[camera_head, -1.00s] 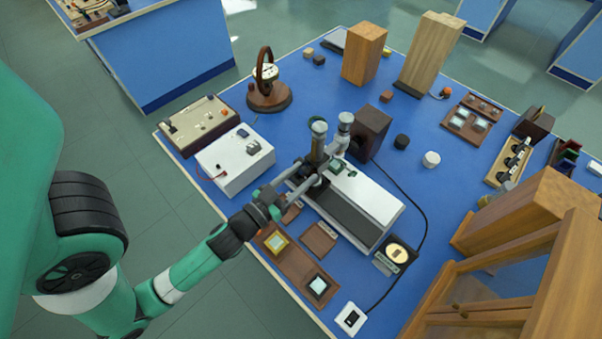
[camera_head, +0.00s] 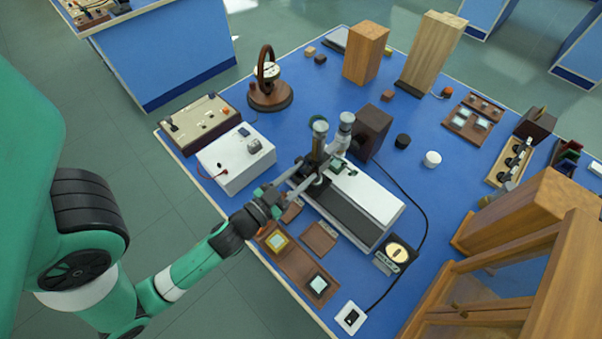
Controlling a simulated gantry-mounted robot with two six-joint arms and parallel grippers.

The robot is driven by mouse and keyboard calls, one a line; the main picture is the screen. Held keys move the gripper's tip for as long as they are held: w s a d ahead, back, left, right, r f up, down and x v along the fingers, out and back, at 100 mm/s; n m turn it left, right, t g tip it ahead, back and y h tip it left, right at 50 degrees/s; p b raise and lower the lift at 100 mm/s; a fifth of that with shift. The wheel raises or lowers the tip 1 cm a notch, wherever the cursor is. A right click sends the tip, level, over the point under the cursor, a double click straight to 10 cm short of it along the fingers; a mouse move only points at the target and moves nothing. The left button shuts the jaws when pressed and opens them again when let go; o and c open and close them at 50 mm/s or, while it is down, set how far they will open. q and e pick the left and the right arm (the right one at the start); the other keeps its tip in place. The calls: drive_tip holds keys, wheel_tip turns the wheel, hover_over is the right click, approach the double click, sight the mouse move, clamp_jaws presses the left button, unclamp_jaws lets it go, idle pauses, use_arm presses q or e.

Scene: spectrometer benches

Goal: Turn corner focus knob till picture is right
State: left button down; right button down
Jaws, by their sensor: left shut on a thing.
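A spectrometer-like instrument with a white and dark base (camera_head: 370,204) stands near the middle of the blue bench. Two upright metal tubes (camera_head: 319,140) rise at its far left end. My left gripper (camera_head: 308,176) reaches in from the lower left to the instrument's near left corner, below the tubes. Its fingers are shut on a small part there, at the corner focus knob's place; the part is mostly hidden by the fingers. My right gripper is not in view. A small round lit dial or picture (camera_head: 397,252) sits in a dark frame to the right of the base.
A white box with a knob (camera_head: 236,160) stands left of my gripper. Brown trays (camera_head: 290,265) lie in front. A dark wooden box (camera_head: 371,131) stands behind the tubes. A wooden cabinet (camera_head: 520,270) fills the lower right. A black cable runs along the right.

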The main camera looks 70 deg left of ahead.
use_arm(q)
drive_tip(key=shift+m, duration=2.1)
drive_tip(key=shift+c, duration=2.2)
unclamp_jaws()
